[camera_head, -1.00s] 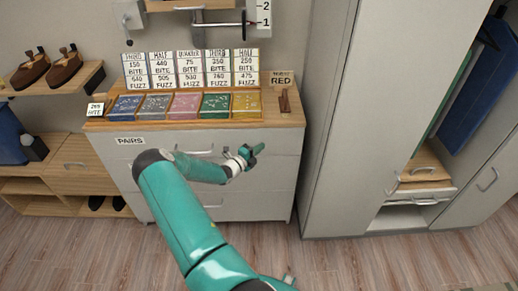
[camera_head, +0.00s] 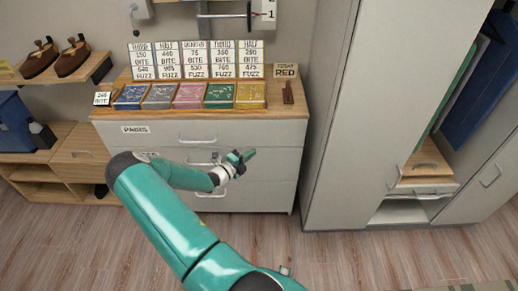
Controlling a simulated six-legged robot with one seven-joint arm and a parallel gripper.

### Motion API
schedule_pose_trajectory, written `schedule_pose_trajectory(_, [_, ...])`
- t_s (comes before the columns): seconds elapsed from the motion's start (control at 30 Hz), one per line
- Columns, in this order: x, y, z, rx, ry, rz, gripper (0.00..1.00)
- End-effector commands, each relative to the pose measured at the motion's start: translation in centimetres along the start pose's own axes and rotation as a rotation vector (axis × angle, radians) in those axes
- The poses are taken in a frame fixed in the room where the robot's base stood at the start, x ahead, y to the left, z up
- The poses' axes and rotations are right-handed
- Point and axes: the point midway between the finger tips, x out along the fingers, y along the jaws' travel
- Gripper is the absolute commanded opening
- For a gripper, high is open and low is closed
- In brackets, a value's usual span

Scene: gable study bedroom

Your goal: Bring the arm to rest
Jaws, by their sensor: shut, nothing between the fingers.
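My arm (camera_head: 172,217) is teal with dark joints and reaches up from the bottom of the head view, bent at the elbow on the left. My gripper (camera_head: 246,156) is at its end, in front of the drawers of the grey dresser (camera_head: 250,134). It points to the right and slightly up, is shut, and holds nothing. Whether it touches the drawer front cannot be told from this view.
Several coloured trays, such as the pink one (camera_head: 189,96), sit on the dresser top with number cards behind. A tall wardrobe (camera_head: 350,130) stands at right, partly open. A low wooden shelf (camera_head: 85,155) stands at left. The wood floor (camera_head: 330,260) is clear.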

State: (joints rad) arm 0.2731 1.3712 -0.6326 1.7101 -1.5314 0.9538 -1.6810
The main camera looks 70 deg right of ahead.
Motion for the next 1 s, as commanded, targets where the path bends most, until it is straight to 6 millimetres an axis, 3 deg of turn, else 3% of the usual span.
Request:
schedule_pose_trajectory(0.2, [-2.7,0.0,0.1,0.001,0.0,0.0,0.0])
schedule_pose_trajectory(0.63, [-3.4,-0.5,0.0,0.037,0.011,0.012,0.0])
schedule_pose_trajectory(0.77, [-5.1,-2.3,0.2,0.188,0.062,0.059,0.0])
schedule_pose_trajectory(1.0, [-10.7,-7.2,0.4,0.63,0.228,0.202,0.0])
